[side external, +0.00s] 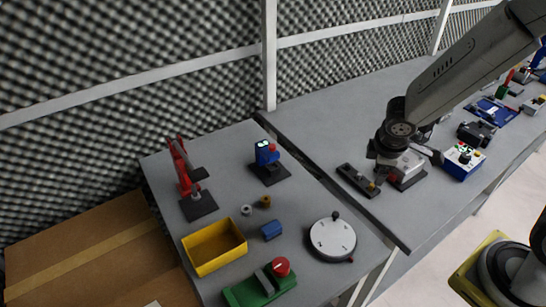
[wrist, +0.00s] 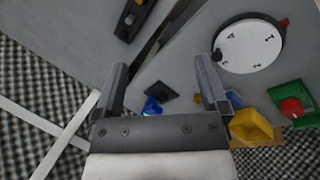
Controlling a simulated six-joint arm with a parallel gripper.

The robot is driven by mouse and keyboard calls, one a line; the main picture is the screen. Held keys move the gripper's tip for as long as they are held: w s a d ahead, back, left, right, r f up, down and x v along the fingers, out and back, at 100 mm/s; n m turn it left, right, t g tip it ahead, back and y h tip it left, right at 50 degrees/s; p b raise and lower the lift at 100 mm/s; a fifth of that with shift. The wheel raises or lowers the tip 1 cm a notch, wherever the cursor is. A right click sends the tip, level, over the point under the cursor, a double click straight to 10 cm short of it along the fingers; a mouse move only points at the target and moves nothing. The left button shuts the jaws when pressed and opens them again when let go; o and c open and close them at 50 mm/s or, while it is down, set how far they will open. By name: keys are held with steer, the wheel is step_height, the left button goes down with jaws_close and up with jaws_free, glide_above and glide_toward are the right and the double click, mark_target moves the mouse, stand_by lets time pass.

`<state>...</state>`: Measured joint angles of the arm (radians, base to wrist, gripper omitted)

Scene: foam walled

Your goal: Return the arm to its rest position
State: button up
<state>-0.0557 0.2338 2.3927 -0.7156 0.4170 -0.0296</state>
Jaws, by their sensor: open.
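My gripper (side external: 404,166) hangs at the end of my arm over the near-left part of the right-hand table in the side view. Its jaws are apart with nothing between them. In the wrist view both fingers of my gripper (wrist: 165,66) show, spread wide, with bare grey table and the gap between the tables beyond them. A black bar with a knob (side external: 357,180) lies just left of my gripper. A grey-white device on a dark base (side external: 408,181) is partly hidden beneath or behind it; I cannot tell whether they touch.
A blue-white box (side external: 463,161) stands right of my gripper. Foam walls (side external: 130,50) rise behind.

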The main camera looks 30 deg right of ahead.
steer(key=s+a+r+m+y, duration=0.2)
steer(key=s+m, duration=0.3)
steer(key=m, duration=0.3)
steer(key=shift+a+r+y, duration=0.25)
steer(key=shift+a+y, duration=0.2)
steer(key=shift+y, duration=0.05)
